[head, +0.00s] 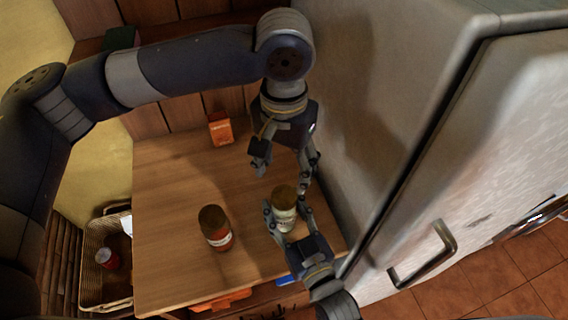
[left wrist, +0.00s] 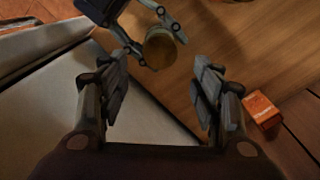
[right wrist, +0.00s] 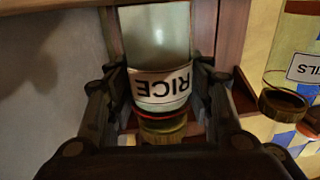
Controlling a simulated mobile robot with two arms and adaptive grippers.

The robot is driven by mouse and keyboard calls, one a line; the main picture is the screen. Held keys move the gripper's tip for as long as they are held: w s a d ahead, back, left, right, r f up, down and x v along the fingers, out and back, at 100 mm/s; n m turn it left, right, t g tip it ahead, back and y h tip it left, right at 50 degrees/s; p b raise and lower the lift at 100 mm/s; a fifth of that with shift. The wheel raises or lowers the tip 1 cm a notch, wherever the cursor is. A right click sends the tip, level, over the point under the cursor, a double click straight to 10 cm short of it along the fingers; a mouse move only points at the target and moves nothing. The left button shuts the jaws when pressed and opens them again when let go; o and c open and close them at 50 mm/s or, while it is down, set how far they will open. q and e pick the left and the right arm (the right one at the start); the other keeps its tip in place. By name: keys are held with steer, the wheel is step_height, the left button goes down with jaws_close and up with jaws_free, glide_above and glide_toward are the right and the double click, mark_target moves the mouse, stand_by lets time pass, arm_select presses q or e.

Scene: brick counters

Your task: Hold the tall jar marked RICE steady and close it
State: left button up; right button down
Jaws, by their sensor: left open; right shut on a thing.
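The tall jar marked RICE (head: 285,214) stands upright near the table's right edge. Its label (right wrist: 162,88) reads upside down in the right wrist view. A brownish-gold lid (head: 284,195) sits at its top, with a red ring below the lid (right wrist: 163,128) in the right wrist view; I cannot tell how tightly it is seated. My right gripper (head: 286,212) is shut on the jar's body, one finger on each side. My left gripper (head: 287,172) is open and empty above the lid. The left wrist view shows the lid (left wrist: 160,48) beyond its fingertips, apart from them.
A second jar (head: 216,232) with a brown lid and reddish contents stands left of the RICE jar. An orange box (head: 220,130) is at the table's back. A basket (head: 92,270) stands left of the table. A large pale fridge (head: 390,150) closes off the right side.

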mark_target(284, 194)
arm_select(q)
steer(key=shift+f, duration=3.95)
steer(key=c, duration=1.1)
steer(key=m, duration=1.5)
steer(key=o, duration=1.2)
steer(key=shift+c, duration=0.2)
